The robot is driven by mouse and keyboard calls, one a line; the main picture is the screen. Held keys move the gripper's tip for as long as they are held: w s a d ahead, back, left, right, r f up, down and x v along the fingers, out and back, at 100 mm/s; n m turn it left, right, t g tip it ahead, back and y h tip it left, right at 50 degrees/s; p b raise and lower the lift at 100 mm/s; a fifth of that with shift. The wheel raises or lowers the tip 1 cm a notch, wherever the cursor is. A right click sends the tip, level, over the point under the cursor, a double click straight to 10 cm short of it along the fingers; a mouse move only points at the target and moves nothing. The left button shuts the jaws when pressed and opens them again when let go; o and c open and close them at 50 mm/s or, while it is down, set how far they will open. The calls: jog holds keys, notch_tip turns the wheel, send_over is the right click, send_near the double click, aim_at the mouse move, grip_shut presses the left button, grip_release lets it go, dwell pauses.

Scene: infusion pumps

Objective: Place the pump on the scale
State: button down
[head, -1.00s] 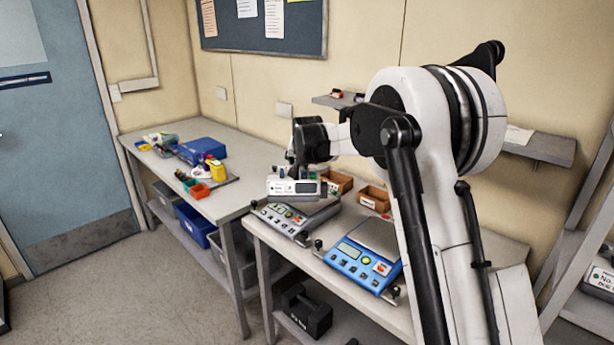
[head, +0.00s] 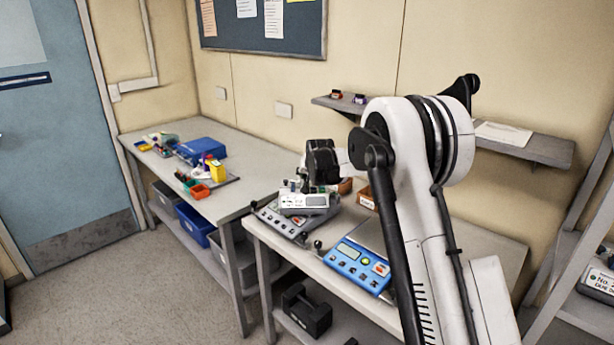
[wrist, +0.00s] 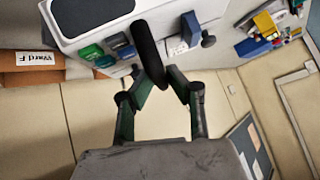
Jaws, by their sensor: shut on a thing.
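The white pump (head: 304,203) with its small display is over the plate of the grey scale (head: 280,222). I cannot tell whether it touches the plate. My gripper (wrist: 165,82) is shut on the pump's black handle. In the wrist view the white pump body (wrist: 70,28), with a dark panel and green parts, lies just beyond the fingers. In the head view my gripper (head: 300,186) is above the pump, its fingers partly hidden. A blue scale (head: 347,262) stands to the right with its plate partly hidden by my arm.
Wooden bins (head: 366,198) stand behind the scales; one label reads "Ward F" in the wrist view (wrist: 38,58). A wall shelf (head: 545,148) is behind my arm. The left bench (head: 160,165) holds a blue box (head: 202,151) and colored items.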

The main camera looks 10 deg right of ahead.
jog(key=shift+f, duration=0.1)
jog(key=c, duration=1.7)
grip_release()
jog(key=shift+o, duration=0.2)
jog(key=shift+r, duration=0.25)
jog(key=b+v, duration=0.1)
jog(key=v, duration=1.1)
